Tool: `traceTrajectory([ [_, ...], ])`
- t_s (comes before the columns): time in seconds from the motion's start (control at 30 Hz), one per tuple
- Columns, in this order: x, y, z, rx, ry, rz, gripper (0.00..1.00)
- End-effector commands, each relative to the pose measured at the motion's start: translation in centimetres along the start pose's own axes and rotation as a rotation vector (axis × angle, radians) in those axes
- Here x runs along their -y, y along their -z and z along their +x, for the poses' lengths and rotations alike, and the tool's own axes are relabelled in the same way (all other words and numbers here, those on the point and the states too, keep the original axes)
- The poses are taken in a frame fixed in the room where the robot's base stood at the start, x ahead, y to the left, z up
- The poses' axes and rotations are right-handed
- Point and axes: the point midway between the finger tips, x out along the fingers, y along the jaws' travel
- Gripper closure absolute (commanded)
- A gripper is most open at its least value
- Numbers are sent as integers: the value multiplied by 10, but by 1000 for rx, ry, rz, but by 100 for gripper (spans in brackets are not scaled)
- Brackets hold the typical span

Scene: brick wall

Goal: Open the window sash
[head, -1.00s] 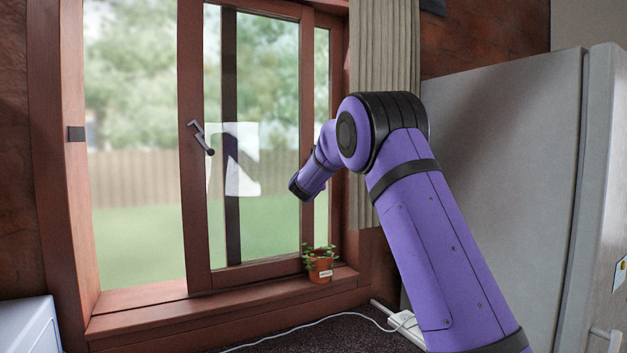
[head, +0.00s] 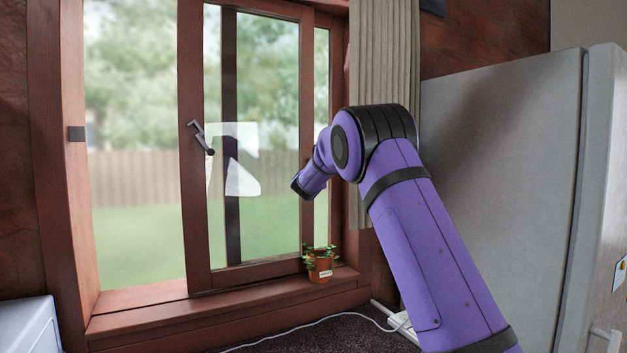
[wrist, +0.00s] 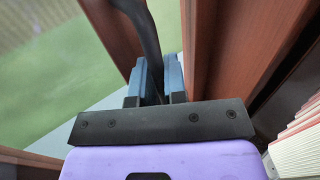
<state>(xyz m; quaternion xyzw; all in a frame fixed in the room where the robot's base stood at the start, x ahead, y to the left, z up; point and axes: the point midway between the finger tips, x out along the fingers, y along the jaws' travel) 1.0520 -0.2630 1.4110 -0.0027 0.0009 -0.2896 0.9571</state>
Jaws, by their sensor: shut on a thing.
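The window sash (head: 194,220) is a brown wooden frame with glass, standing right of a wide glass-filled bay. Its dark cranked handle (head: 200,137) is on its left stile. In the wrist view, my gripper (wrist: 158,82) has its blue fingers closed around a dark bar, which looks like the handle (wrist: 148,38), close to brown wood. In the head view my purple arm reaches toward the sash from the right; its fingers cannot be made out there. A pale angular shape (head: 236,160) shows over the glass between handle and arm; I cannot tell what it is.
A potted plant (head: 320,266) stands on the right of the wooden sill (head: 230,306). A beige curtain (head: 385,60) hangs right of the window. A grey fridge (head: 505,190) stands behind my arm. A white cable (head: 300,326) lies below the sill.

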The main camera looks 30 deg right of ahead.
Motion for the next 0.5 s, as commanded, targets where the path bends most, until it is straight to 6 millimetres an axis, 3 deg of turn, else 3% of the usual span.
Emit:
traceTrajectory([
  [0.5,68,0,44,1,5,0,100],
])
